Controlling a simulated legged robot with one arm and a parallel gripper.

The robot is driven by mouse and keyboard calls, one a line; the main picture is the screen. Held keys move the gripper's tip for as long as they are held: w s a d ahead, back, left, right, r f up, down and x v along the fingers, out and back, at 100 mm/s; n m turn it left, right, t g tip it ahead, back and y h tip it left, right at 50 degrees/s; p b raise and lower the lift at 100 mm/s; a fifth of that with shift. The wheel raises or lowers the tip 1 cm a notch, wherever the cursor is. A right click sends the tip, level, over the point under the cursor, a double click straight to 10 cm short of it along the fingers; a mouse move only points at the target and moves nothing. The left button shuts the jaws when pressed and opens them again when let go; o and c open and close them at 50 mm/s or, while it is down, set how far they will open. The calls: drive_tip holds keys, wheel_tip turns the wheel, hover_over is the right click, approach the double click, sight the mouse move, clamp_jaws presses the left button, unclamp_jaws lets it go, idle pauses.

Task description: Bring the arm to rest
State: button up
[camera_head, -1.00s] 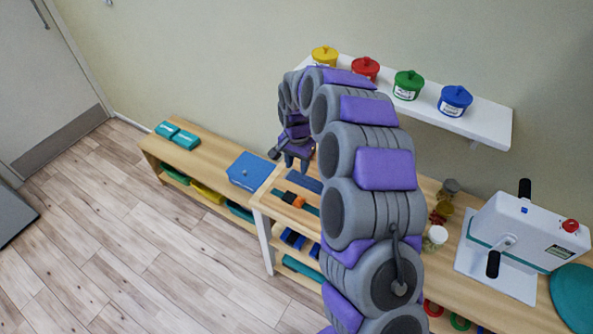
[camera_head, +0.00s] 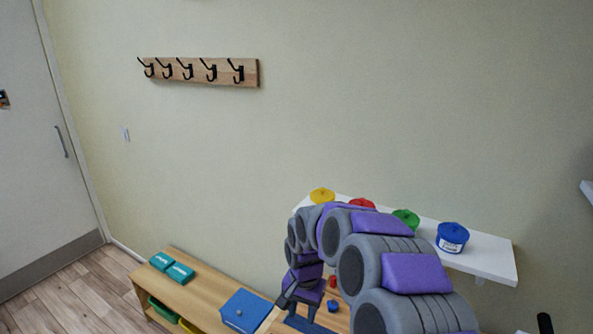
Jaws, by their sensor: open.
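My arm, grey with purple pads, rises from the bottom right and arches over to the left. My gripper (camera_head: 301,309) hangs downward at the end of the arch, above the wooden bench. It is open, and I see nothing between its fingers. The fingertips are small and dark in this view.
A white shelf (camera_head: 490,262) with yellow, red, green and blue lidded pots is behind my arm. A hook rail (camera_head: 205,71) is on the wall. Floor is free at lower left.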

drive_tip(key=s+d+r+n, duration=0.1)
drive_tip(key=s+d+r, duration=0.25)
drive_tip(key=s, duration=0.45)
drive_tip(key=s+d+r+n, duration=0.2)
drive_tip(key=s+d+r, duration=0.1)
drive_tip(key=s+r, duration=0.3)
drive_tip(key=s+d, duration=0.3)
drive_tip(key=s, duration=0.8)
drive_tip(key=s+d+f+n+g+b, duration=0.1)
drive_tip(key=s+d, duration=0.2)
drive_tip(key=s, duration=0.8)
drive_tip(key=shift+s+f+g+b, duration=0.25)
drive_tip(key=shift+s+g+b, duration=0.05)
drive_tip(key=shift+d, duration=0.2)
